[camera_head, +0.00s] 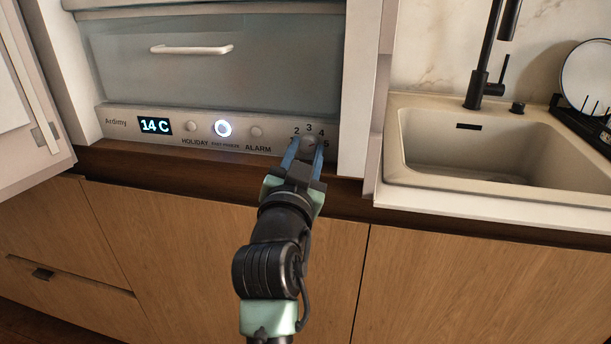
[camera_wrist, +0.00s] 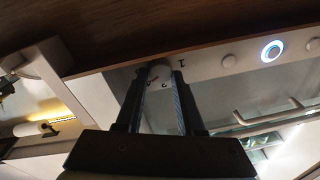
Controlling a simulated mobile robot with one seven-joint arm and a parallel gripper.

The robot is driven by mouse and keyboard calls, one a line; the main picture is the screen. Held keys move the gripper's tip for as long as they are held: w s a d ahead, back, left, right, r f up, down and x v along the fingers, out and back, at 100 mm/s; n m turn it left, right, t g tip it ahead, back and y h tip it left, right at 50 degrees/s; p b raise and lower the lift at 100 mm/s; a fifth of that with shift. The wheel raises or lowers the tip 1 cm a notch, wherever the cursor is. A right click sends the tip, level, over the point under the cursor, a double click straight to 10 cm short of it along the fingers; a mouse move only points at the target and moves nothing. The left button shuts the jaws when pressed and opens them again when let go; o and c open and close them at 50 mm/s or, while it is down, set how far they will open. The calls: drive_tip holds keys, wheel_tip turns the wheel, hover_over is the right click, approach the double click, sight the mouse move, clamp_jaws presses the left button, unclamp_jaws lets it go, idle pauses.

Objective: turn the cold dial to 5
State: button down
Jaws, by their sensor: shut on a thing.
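The cold dial (camera_head: 309,142) is a small round knob at the right end of the control strip, with the numbers 1 to 5 around it. My gripper (camera_head: 303,150) is shut on it, one blue finger on each side. In the wrist view the pale dial (camera_wrist: 160,72) shows between the two dark fingers of my gripper (camera_wrist: 155,83), with a small reddish mark near it. Which number the dial points to cannot be told. The fingers partly hide the lower numbers.
The strip also holds a display (camera_head: 155,126) reading 14 C, a lit round button (camera_head: 222,128) and small HOLIDAY (camera_head: 193,127) and ALARM (camera_head: 256,132) buttons. A drawer handle (camera_head: 191,50) sits above. A sink (camera_head: 470,150) with a black faucet (camera_head: 483,80) is to the right.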

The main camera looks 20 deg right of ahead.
drive_tip(key=m+b, duration=0.3)
drive_tip(key=shift+a+f+h, duration=0.1)
drive_tip(key=shift+f+h, duration=0.1)
drive_tip(key=shift+h, duration=0.1)
drive_tip(key=shift+r+m+b, duration=0.1)
drive_tip(key=shift+m+b, duration=0.5)
drive_tip(key=shift+r, duration=0.1)
drive_tip(key=c, duration=0.5)
unclamp_jaws()
